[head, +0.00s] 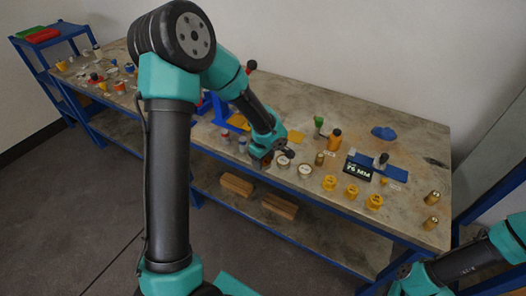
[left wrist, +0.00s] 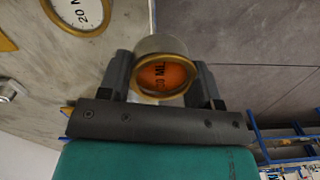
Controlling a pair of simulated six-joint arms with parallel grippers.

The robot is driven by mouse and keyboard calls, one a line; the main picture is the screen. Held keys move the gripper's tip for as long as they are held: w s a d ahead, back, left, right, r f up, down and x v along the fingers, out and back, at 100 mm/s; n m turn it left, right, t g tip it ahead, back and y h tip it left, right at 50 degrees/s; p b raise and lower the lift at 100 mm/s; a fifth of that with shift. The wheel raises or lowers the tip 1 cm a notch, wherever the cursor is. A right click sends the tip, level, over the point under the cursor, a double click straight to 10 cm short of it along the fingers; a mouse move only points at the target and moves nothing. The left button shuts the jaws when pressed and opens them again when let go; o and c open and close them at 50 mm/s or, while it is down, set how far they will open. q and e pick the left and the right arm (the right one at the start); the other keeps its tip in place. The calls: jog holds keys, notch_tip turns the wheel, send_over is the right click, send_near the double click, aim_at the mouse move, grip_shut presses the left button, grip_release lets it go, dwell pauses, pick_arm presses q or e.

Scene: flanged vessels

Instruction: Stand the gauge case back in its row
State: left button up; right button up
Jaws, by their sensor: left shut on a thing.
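The gauge case (left wrist: 162,76) is a short cylinder with a brass rim and an orange face with black lettering ending in ML, partly cut off. It sits between the fingers of my left gripper, which is shut on it. In the head view my left gripper (head: 268,158) is at the table's front edge, and the held case cannot be made out clearly. Two pale-faced round cases (head: 283,162) (head: 305,170) stand right of the gripper. My right gripper (head: 402,272) is low at the right.
Several yellow flanged vessels (head: 351,191) stand along the front edge. A dark sign (head: 357,169), a blue fixture (head: 380,163), an orange bottle (head: 335,139) and brass cylinders (head: 432,197) occupy the right side. Wooden blocks (head: 279,206) lie on the lower shelf.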

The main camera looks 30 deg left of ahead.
pick_arm(q)
jog(key=w+a, duration=0.1)
jog(key=w, duration=0.1)
jog(key=w+a, duration=0.1)
jog(key=w, duration=0.1)
jog(key=w+a, duration=0.2)
jog(key=shift+w+f, duration=0.35)
jog(key=shift+w+a, duration=0.3)
jog(key=shift+w, duration=0.1)
jog(key=shift+f, duration=1.8)
jog(key=shift+f, duration=0.1)
jog(key=o, duration=1)
jog(key=shift+o, duration=0.2)
notch_tip(320, 180, up, 12)
